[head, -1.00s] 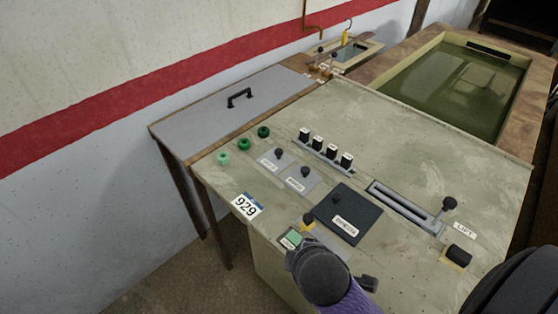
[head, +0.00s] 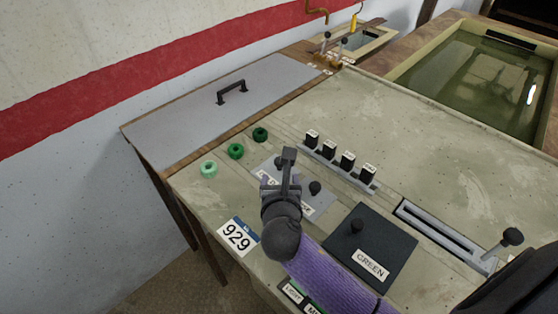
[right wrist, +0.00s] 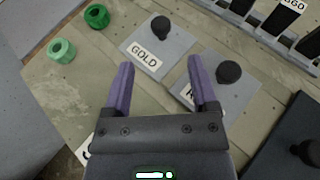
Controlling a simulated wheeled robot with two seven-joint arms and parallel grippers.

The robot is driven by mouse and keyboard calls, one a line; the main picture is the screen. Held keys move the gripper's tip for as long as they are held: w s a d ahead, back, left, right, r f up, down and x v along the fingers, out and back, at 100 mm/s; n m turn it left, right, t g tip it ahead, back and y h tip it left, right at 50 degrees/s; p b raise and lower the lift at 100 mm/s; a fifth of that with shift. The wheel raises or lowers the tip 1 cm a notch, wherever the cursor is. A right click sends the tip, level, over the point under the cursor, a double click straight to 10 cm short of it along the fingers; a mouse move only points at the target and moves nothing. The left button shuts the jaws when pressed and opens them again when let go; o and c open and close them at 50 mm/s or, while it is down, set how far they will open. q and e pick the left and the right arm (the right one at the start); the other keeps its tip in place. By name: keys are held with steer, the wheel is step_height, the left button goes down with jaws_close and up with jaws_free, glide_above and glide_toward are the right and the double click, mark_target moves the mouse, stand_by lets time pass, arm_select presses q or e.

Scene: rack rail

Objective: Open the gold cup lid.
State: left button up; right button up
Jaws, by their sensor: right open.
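The gold cup lid (right wrist: 148,52) is a small grey square plate with a black knob and a label reading GOLD in the right wrist view. In the head view the lid (head: 264,166) is partly hidden behind my right gripper. My right gripper (right wrist: 160,70) is open and empty, with purple fingers. Its fingertips are short of the gold knob, pointing toward the gap between the gold lid and its neighbour. In the head view the right gripper (head: 284,168) is over the near side of these two small lids. My left gripper is not in view.
A similar knobbed lid (right wrist: 222,85) sits right beside the gold one. Green rings (head: 235,151) lie to the left, and a row of black labelled blocks (head: 347,160) stands behind. A large dark lid labelled GREEN (head: 385,245) is to the right. A slotted lever (head: 510,238) stands farther right.

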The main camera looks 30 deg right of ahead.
mark_target(280, 174)
steer(key=b+x, duration=0.3)
steer(key=x, duration=0.5)
steer(key=shift+w+f, duration=0.15)
steer(key=shift+f, duration=0.1)
steer(key=shift+w+d, duration=0.2)
steer(key=shift+w, duration=0.1)
steer(key=shift+c, duration=0.9)
jaws_close()
